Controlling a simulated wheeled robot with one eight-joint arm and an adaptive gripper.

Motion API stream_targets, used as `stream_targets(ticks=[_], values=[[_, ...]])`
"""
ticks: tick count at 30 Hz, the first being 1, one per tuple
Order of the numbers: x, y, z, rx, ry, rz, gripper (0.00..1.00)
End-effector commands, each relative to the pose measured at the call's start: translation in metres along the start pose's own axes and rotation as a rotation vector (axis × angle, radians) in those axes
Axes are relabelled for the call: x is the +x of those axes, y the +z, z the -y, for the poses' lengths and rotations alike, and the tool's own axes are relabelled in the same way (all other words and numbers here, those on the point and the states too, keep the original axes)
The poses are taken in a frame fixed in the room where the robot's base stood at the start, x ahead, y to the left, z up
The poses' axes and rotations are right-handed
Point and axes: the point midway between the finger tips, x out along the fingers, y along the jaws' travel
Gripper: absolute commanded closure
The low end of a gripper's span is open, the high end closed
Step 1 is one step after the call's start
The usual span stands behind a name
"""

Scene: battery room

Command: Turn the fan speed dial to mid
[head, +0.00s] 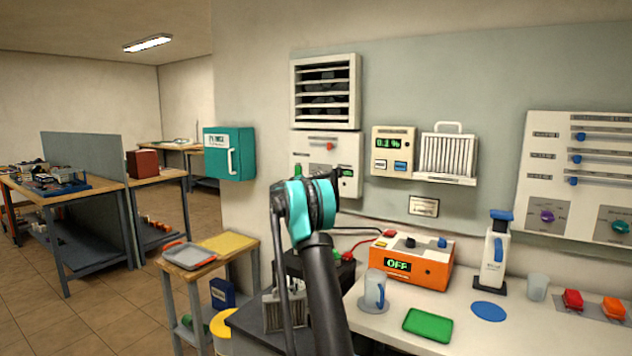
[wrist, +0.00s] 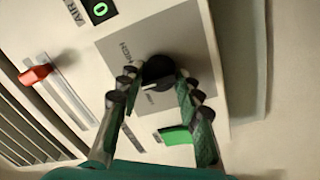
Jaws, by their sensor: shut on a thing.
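The fan speed dial (wrist: 158,71) is a round black knob with a white pointer mark on a grey plate (wrist: 112,45) in the wrist view. A HIGH label is beside it; a smaller label near the pointer is too blurred to read. My gripper (wrist: 157,80) has one finger on each side of the knob and is shut on it. The pointer faces toward the lower left of the picture, by the small label. In the head view my arm hides the dial on the white fan panel (head: 304,158).
The panel has a red slider knob (wrist: 36,75), a green AIR display (wrist: 99,9) and a green block (wrist: 176,136) close to my right finger. In the head view a louvred vent (head: 325,90) is above the panel, and an orange OFF box (head: 425,272) is on the bench below.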

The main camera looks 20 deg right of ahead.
Motion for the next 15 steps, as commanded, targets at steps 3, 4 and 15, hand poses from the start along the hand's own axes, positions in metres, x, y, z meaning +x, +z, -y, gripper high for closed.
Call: stream_targets(ticks=[3,4,15], values=[[-0.0009,-0.0003,0.0012,0.001,-0.001,0.0,0.94],[-0.0009,-0.0003,0.0012,0.001,-0.001,0.0,0.94],[-0.0005,-0.0002,0.0007,0.001,-0.001,0.0,0.45]])
